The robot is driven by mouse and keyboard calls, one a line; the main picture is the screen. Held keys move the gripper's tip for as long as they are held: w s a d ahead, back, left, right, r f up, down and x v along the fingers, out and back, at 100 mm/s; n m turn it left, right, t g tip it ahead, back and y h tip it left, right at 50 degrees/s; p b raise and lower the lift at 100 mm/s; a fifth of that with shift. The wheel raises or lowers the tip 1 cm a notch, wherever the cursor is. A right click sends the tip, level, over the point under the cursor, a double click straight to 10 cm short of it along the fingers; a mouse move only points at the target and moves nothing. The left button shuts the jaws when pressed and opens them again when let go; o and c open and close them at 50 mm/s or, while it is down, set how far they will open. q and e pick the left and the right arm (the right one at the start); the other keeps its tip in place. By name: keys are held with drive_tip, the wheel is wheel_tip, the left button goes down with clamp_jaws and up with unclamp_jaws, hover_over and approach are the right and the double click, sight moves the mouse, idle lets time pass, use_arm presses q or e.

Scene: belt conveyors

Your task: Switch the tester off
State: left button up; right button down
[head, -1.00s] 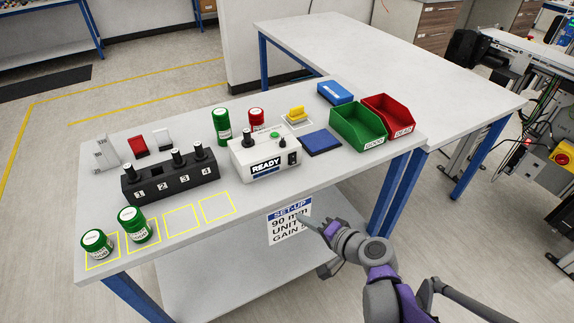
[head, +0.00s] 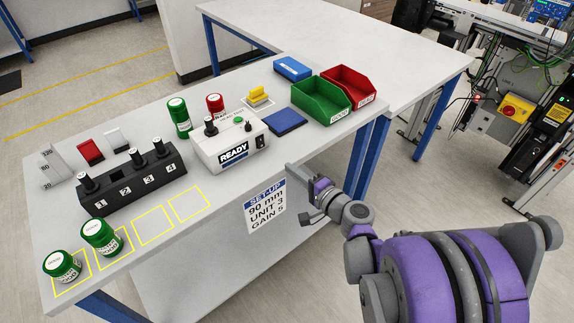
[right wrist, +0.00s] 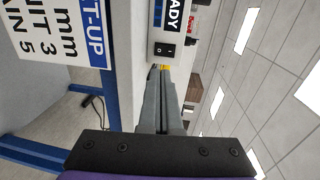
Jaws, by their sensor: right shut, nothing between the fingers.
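The tester (head: 230,150) is a white box on the bench with a READY display, a black knob (head: 210,126) and a green button (head: 238,121) on top. A black rocker switch (head: 260,141) is at the right of its front face; it also shows in the right wrist view (right wrist: 165,50). I cannot tell its position for sure. My right gripper (head: 290,169) is shut and empty, in front of the bench edge, right of and below the tester. In the right wrist view its fingertips (right wrist: 159,70) point towards the switch, apart from it. My left gripper is not in view.
A set-up sign (head: 265,207) hangs on the bench front. A black numbered rack (head: 130,184) and green canisters (head: 101,238) stand to the left. A blue pad (head: 285,122), green bin (head: 318,103) and red bin (head: 350,86) are to the right.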

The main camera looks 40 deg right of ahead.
sight(261, 147)
drive_tip(key=w, duration=0.4)
drive_tip(key=w+f, duration=0.1)
drive_tip(key=w, duration=0.3)
drive_tip(key=w+a, duration=0.1)
drive_tip(key=w, duration=0.3)
drive_tip(key=shift+f, duration=0.25)
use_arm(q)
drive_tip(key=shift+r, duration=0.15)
use_arm(e)
drive_tip(key=shift+w+f, duration=0.15)
drive_tip(key=shift+w, duration=0.05)
drive_tip(key=shift+w+f+b, duration=0.1)
drive_tip(key=shift+f+b, duration=0.15)
drive_tip(key=shift+b, duration=0.05)
drive_tip(key=shift+r, duration=0.25)
drive_tip(key=shift+f, duration=0.2)
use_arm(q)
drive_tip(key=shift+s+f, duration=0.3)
use_arm(e)
drive_tip(key=shift+r, duration=0.1)
